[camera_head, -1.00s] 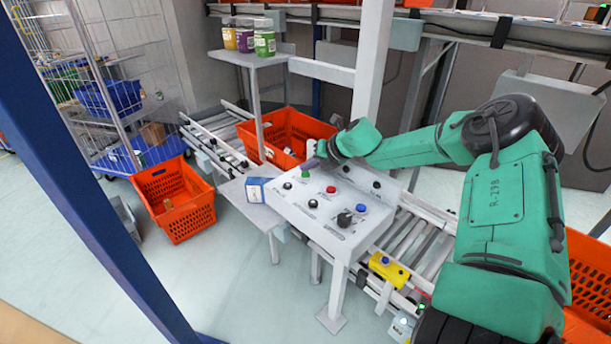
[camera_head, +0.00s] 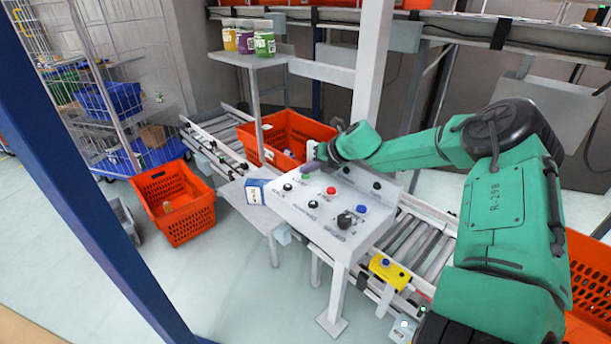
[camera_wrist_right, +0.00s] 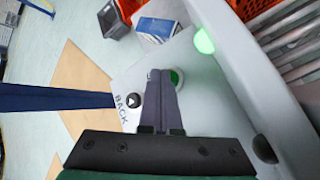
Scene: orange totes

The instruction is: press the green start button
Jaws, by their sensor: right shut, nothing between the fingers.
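The grey control panel (camera_head: 322,227) stands in the middle of the head view. Its green button (camera_wrist_right: 175,77) shows in the right wrist view, partly hidden behind my dark fingers. My right gripper (camera_wrist_right: 160,73) is shut and empty, with its fingertips over the green button. I cannot tell whether they touch it. In the head view my right gripper (camera_head: 310,168) is at the panel's far left corner, reaching in from the right. A green lamp (camera_wrist_right: 204,41) glows on the panel's raised edge. My left gripper is not in view.
Other controls are near: a red button (camera_head: 331,190), a blue button (camera_head: 361,209), a black knob (camera_head: 344,219) and a black button marked BACK (camera_wrist_right: 133,101). A blue and white box (camera_head: 255,191) stands beside the panel. Orange totes (camera_head: 178,205) and roller conveyors (camera_head: 430,240) surround it.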

